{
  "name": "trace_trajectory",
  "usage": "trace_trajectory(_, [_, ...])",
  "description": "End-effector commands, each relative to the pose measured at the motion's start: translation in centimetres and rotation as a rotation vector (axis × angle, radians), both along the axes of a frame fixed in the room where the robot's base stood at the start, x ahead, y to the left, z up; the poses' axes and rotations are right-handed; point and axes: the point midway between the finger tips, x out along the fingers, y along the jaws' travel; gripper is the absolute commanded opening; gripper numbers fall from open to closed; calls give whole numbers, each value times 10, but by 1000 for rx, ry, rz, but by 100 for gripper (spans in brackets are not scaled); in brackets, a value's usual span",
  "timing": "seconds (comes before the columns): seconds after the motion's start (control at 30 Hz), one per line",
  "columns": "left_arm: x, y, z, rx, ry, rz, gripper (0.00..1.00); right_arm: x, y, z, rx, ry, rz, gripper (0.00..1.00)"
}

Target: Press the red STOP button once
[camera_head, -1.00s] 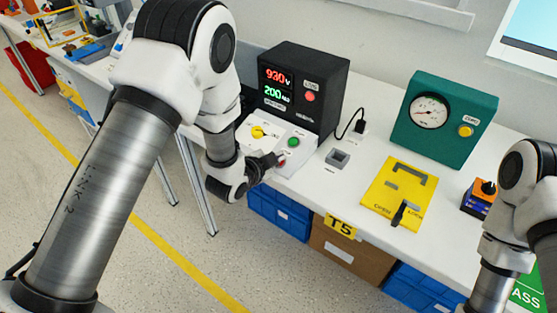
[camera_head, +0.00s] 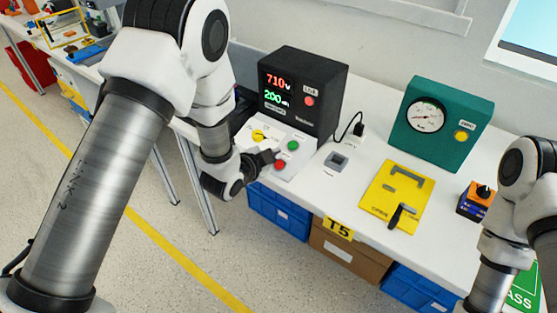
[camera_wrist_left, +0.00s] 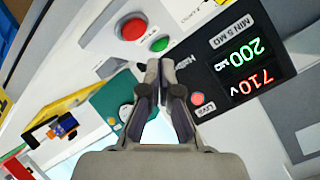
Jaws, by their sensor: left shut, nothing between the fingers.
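The red STOP button (camera_head: 280,164) is on the sloped white panel (camera_head: 291,172) of the black tester, below the green button (camera_head: 293,145). In the left wrist view the red button (camera_wrist_left: 133,28) and green button (camera_wrist_left: 159,44) lie beyond the fingertips. My left gripper (camera_head: 272,156) is shut and empty, its tips close to the red button in the head view. In the wrist view its fingertips (camera_wrist_left: 160,64) show apart from the red button. The display reads 710 V in red and 200 in green. My right gripper is out of view; only its arm shows.
A yellow dial (camera_head: 258,135) sits left of the green button. A red LIVE lamp (camera_head: 309,101) is on the black tester (camera_head: 325,95). Right of it are a grey socket (camera_head: 337,161), a yellow plate (camera_head: 390,190) and a teal gauge box (camera_head: 455,130). Blue bins (camera_head: 279,212) stand below the table.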

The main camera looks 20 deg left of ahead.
Motion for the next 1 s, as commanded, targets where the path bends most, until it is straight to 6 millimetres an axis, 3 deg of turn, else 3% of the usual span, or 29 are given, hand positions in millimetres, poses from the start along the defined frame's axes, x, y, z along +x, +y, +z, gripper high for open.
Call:
trace_trajectory(0.27, [-8,3,28,0,0,0,0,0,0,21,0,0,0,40])
trace_trajectory(1.0, [-8,3,28,0,-1,-1,0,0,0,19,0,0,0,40])
